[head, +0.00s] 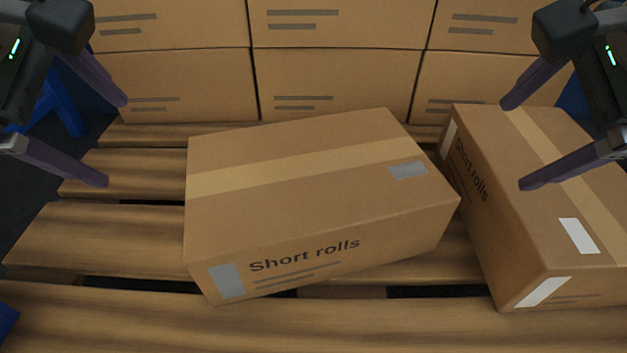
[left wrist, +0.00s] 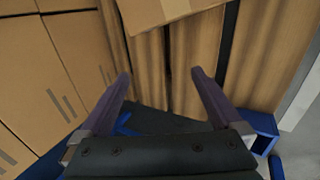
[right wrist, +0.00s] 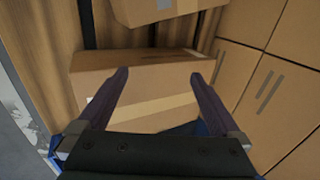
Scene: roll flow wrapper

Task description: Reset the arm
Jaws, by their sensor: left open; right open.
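My left gripper (head: 117,142) is open and empty, above the left end of the slats. Its two spread fingers also show in the left wrist view (left wrist: 160,82). My right gripper (head: 512,145) is open, with its fingers over the right-hand carton labelled "Short rolls" (head: 515,215). In the right wrist view its fingers (right wrist: 158,78) are spread with that carton (right wrist: 140,75) beyond them. Whether they touch it I cannot tell. Neither gripper holds anything.
A second "Short rolls" carton (head: 300,190) lies at an angle in the middle of the wooden slatted pallet (head: 130,243). Stacked cartons (head: 335,80) form a wall behind. Blue parts (head: 62,105) stand at the far left. The slats left and in front are bare.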

